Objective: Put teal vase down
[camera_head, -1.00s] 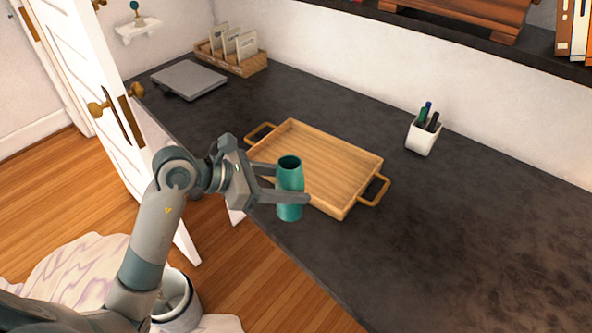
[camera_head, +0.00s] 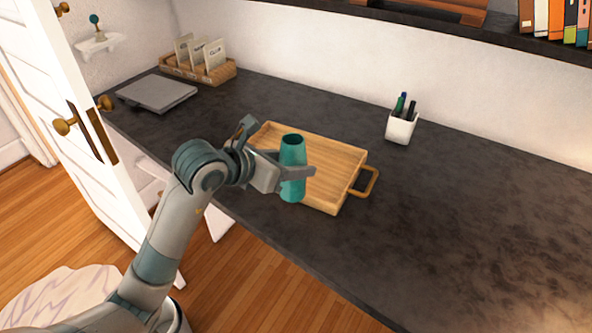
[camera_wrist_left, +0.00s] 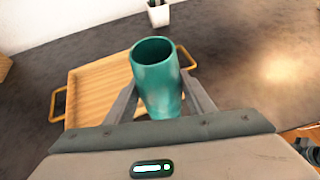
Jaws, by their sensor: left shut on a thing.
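The teal vase (camera_head: 292,152) is held upright by my left gripper (camera_head: 296,174), which is shut on it. In the head view the vase appears in front of the wooden tray (camera_head: 338,160); I cannot tell the exact height of its base. The left wrist view shows the vase (camera_wrist_left: 156,75) from above, its open mouth up, between the fingers of my left gripper (camera_wrist_left: 160,100). The tray (camera_wrist_left: 88,85) lies behind it and to the left there. My right gripper is not in view.
The dark counter (camera_head: 450,220) is clear at the right. A white pen cup (camera_head: 401,128) stands behind the tray. A grey laptop-like slab (camera_head: 157,93) and a wooden card holder (camera_head: 199,68) are at the far left. A white door (camera_head: 75,110) stands open at the left.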

